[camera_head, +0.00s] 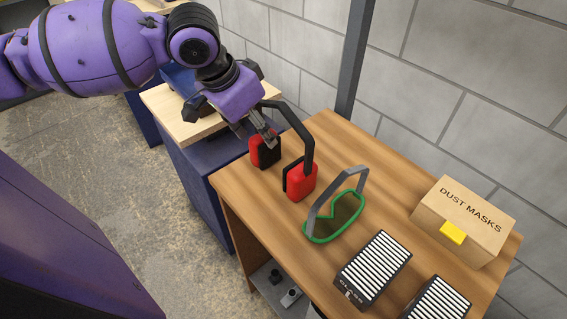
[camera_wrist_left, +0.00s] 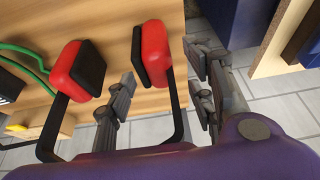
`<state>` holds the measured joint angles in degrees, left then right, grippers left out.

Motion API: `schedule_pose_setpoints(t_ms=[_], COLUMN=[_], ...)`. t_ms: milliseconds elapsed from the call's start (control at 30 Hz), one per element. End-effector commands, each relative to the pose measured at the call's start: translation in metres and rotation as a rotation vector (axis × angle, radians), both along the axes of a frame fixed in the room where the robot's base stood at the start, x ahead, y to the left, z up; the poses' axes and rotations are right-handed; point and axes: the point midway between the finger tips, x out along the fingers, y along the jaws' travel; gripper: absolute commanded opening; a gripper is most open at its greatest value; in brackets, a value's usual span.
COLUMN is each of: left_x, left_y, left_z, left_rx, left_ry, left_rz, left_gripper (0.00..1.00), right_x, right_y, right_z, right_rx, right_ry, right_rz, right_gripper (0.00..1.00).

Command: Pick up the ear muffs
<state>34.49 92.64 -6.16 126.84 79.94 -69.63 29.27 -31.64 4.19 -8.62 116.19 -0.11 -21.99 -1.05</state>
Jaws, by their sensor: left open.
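The ear muffs (camera_head: 301,180) stand on the wooden table, with two red cups, black pads and a dark headband arched over them. In the left wrist view, one red cup (camera_wrist_left: 153,54) lies between the fingers of my left gripper (camera_wrist_left: 163,65), and the other cup is to the left, outside them. The fingers are open, with a gap visible on the right side of the cup. In the head view my left gripper (camera_head: 257,136) is at the cup nearer the wall's left end and partly covers it. My right gripper is not in view.
Green-rimmed goggles (camera_head: 335,218) stand close beside the ear muffs. Dark striped boxes (camera_head: 374,268) and a dust masks carton (camera_head: 463,221) are farther right on the table (camera_head: 385,185). A blue cabinet with a wooden top (camera_head: 160,100) adjoins the table. A grey post rises behind.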

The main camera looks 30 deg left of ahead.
Motion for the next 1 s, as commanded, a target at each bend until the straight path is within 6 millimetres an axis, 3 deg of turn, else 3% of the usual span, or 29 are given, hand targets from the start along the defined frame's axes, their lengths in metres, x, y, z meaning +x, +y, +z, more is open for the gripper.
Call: schedule_pose_setpoints(t_ms=[100, 367, 767, 1000], left_x=[0.004, 0.006, 0.005, 0.006], left_y=[-0.002, -0.002, -0.002, -0.002], left_z=[-0.013, -0.015, -0.015, -0.014], left_rx=[-0.001, 0.002, 0.002, 0.002], left_ry=[0.001, -0.002, -0.001, -0.003], left_rz=[0.0, -0.001, -0.001, -0.001], left_gripper=[0.49, 0.49, 0.0, 0.0], right_x=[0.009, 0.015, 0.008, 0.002], right_y=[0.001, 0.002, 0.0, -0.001], right_z=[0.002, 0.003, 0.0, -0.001], right_rx=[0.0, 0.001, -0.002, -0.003], right_ry=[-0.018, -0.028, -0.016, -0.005], right_rz=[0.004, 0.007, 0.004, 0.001], right_gripper=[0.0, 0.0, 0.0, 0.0])
